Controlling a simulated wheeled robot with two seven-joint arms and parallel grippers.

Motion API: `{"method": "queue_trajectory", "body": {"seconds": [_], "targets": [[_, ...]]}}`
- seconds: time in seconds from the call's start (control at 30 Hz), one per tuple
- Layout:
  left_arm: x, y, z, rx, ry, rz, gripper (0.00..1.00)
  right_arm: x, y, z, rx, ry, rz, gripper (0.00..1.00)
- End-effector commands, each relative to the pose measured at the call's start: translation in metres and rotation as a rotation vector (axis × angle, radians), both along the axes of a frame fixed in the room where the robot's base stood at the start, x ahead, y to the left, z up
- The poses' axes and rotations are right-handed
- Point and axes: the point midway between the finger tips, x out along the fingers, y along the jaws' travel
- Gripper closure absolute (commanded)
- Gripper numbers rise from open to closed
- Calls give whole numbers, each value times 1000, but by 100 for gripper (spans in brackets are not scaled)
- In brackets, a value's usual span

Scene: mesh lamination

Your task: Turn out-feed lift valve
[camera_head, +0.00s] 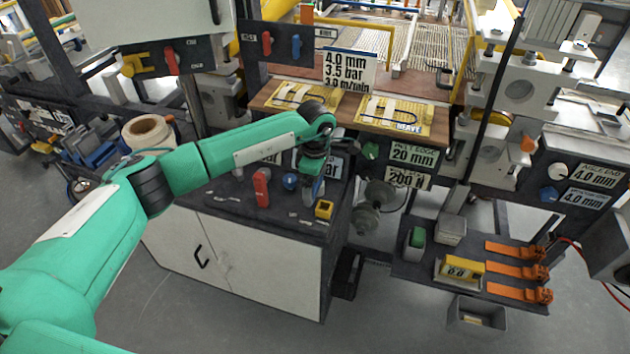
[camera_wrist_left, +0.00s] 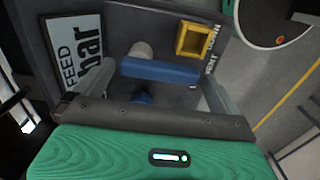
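A blue valve lever (camera_wrist_left: 160,72) stands on the dark control top, and part of it shows beside my left gripper in the head view (camera_head: 290,181). I cannot read the valve's own name. My left gripper (camera_head: 309,172) is over the top, at the end of the green arm. In the left wrist view its two grey fingers (camera_wrist_left: 145,88) are wide apart, with the lever between them. I see no clear grip on it. The gripper hides part of the panel in the head view. My right gripper is not in view.
A red lever (camera_head: 262,187) stands left of the blue one. A yellow square block (camera_head: 324,209) is near the top's front edge, and it also shows in the left wrist view (camera_wrist_left: 193,38). A label plate (camera_wrist_left: 75,60) reading "FEED" and "bar" is beside the lever. A white cabinet (camera_head: 255,270) is below.

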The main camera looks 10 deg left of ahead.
Motion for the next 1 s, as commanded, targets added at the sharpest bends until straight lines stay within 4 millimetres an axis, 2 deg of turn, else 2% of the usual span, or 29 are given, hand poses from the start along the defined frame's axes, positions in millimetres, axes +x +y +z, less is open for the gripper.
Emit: {"method": "queue_trajectory", "body": {"seconds": [0.13,0.23,0.37,0.7,0.83,1.0], "targets": [[0,0,2,0,0,0,0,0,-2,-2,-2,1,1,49],[1,0,12,0,-2,-1,0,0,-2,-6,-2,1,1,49],[1,0,36,-1,-5,0,0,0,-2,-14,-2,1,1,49],[0,0,111,0,-4,-1,0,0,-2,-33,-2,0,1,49],[0,0,128,0,-3,0,0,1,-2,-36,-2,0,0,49],[0,0,137,0,1,0,0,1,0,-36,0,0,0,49]]}}
